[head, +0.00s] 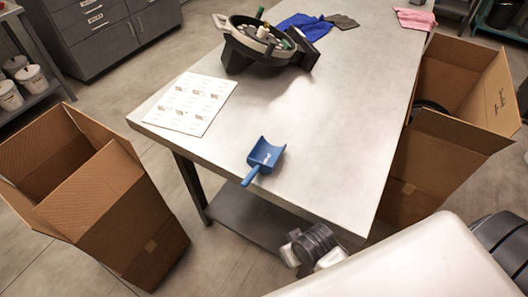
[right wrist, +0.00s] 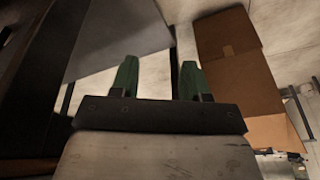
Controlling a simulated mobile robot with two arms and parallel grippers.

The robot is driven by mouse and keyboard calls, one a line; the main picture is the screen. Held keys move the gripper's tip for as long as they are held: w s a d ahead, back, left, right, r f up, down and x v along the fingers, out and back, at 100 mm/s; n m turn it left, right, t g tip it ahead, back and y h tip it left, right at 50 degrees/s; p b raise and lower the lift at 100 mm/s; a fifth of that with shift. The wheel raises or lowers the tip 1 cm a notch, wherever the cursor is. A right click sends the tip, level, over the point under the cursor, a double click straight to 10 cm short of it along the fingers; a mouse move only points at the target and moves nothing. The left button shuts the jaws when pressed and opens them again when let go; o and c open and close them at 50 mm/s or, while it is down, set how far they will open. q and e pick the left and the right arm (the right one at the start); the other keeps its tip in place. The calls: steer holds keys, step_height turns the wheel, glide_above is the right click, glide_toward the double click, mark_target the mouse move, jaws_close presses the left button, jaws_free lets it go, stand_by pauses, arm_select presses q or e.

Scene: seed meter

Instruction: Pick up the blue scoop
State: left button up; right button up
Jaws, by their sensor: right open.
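The blue scoop (head: 266,154) lies on the grey metal table (head: 335,110), close to the table's near edge. Its handle points toward the lower left, to the edge. My right gripper (right wrist: 160,82) shows in the right wrist view with its two green fingers apart and nothing between them. The scoop does not show in that view, and the gripper's fingers cannot be made out in the head view. My left gripper is in neither view.
A printed sheet (head: 190,103) and a round black seed meter (head: 265,43) lie farther back, near blue (head: 305,26) and pink (head: 415,19) cloths. Open cardboard boxes stand left (head: 125,215) and right (head: 455,128) of the table. The tabletop around the scoop is clear.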

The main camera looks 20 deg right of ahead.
step_height(320, 180, up, 13)
steer(key=a+p, duration=0.1)
steer(key=a, duration=0.1)
step_height(320, 180, up, 14)
steer(key=m+g, duration=0.1)
steer(key=m, duration=1)
glide_above(254, 171)
steer(key=s+d, duration=0.1)
steer(key=shift+m+y, duration=0.3)
steer(key=x, duration=0.5)
steer(key=shift+s+p, duration=0.3)
steer(key=shift+p, duration=0.05)
steer(key=shift+p+x, duration=0.35)
steer(key=shift+x, duration=2.4)
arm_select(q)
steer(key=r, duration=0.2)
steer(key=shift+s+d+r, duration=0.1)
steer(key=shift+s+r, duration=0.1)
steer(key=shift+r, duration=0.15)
arm_select(e)
steer(key=shift+s+d, duration=0.1)
steer(key=shift+s, duration=0.1)
jaws_close()
